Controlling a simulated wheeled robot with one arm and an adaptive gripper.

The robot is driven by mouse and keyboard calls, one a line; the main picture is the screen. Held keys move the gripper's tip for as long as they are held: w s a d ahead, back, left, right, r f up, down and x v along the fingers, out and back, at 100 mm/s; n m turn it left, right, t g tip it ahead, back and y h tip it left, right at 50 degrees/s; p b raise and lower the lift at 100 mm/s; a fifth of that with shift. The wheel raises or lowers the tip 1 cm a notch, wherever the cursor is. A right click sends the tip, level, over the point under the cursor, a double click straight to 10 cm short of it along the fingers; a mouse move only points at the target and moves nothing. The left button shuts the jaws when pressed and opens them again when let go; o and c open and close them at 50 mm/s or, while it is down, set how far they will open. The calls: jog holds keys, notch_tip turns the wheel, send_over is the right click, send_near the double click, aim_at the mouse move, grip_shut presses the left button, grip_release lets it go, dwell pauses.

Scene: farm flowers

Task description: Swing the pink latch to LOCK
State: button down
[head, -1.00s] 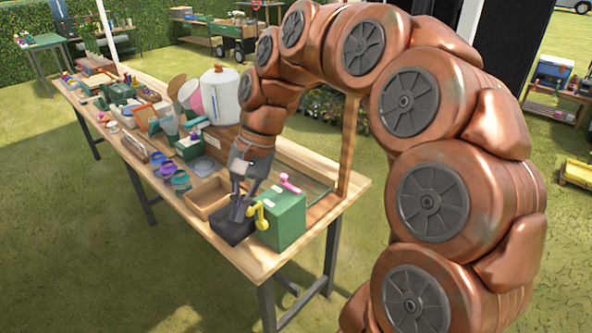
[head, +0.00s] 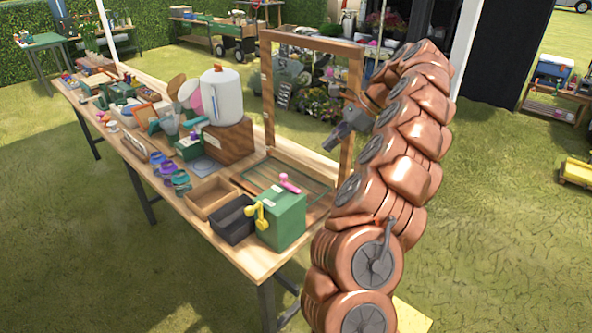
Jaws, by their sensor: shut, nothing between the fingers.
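The pink latch (head: 289,183) sits on top of a green box (head: 284,222) at the near right end of the table. Its knobbed arm lies across the box top. A small pale label (head: 270,199) is beside it, too small to read. My gripper (head: 329,145) is shut and empty. It is raised in front of the wooden frame, above and to the right of the latch, well apart from it.
A yellow handle (head: 262,213) is on the box's left face. A black bin (head: 232,221) and a wooden tray (head: 207,199) stand left of the box. The wooden frame (head: 266,95) rises behind. A white container (head: 221,97) stands on a brown block (head: 229,139).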

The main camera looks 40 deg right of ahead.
jog(key=shift+s+d+f, duration=0.15)
jog(key=shift+d, duration=0.3)
jog(key=shift+a, duration=0.1)
jog(key=p, duration=0.3)
send_near(285, 181)
jog(key=d+f+x, duration=0.1)
jog(key=x, duration=0.3)
jog(key=shift+w+a+f, duration=0.1)
jog(key=shift+w+a, duration=0.15)
jog(key=shift+a, duration=0.5)
